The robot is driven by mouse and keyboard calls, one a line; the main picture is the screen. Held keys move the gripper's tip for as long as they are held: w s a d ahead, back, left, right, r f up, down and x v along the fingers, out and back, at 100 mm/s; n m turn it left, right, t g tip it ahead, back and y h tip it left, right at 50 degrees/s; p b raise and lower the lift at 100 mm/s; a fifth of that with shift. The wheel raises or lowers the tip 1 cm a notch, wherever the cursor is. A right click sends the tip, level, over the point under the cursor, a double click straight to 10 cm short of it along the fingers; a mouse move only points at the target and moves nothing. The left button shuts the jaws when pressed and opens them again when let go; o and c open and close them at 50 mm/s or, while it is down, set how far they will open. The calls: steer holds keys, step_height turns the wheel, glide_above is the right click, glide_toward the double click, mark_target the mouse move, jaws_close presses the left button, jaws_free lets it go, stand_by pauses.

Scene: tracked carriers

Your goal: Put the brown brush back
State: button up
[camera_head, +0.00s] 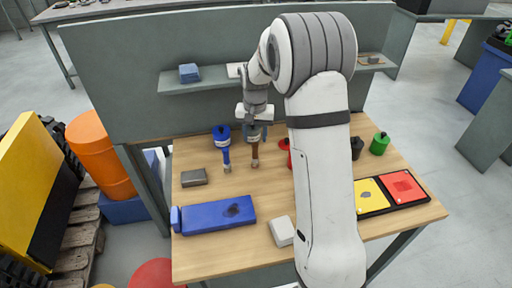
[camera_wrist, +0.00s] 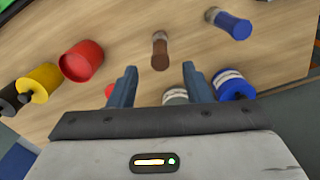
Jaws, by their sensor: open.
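The brown brush (camera_head: 255,153) appears to lie on the wooden table, its pale end towards the front. In the wrist view the brown brush (camera_wrist: 160,52) shows just beyond and between my fingertips, not touched. My gripper (camera_head: 256,122) is over the back of the table, and its fingers (camera_wrist: 157,80) are open and empty. The blue brush (camera_head: 226,158) lies to the left of the brown one, in front of a blue pot (camera_head: 221,134).
A red pot (camera_wrist: 81,61) and a yellow pot (camera_wrist: 38,82) stand near. Black (camera_head: 357,147) and green (camera_head: 380,143) pots are at right. A blue case (camera_head: 215,215), a dark block (camera_head: 194,177) and a white block (camera_head: 282,231) lie in front. A shelf (camera_head: 210,84) hangs behind.

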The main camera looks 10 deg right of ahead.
step_height(320, 180, up, 2)
steer(key=s+r+n+t, duration=0.1)
steer(key=s+r, duration=0.2)
steer(key=s, duration=0.7)
steer(key=s+r+n+t, duration=0.1)
steer(key=s+r, duration=0.3)
steer(key=s, duration=0.6)
steer(key=s+r+n+t, duration=0.1)
steer(key=s+r, duration=0.2)
steer(key=s, duration=0.7)
steer(key=shift+d+r+n, duration=0.25)
steer(key=shift+n, duration=0.05)
steer(key=shift+c, duration=0.2)
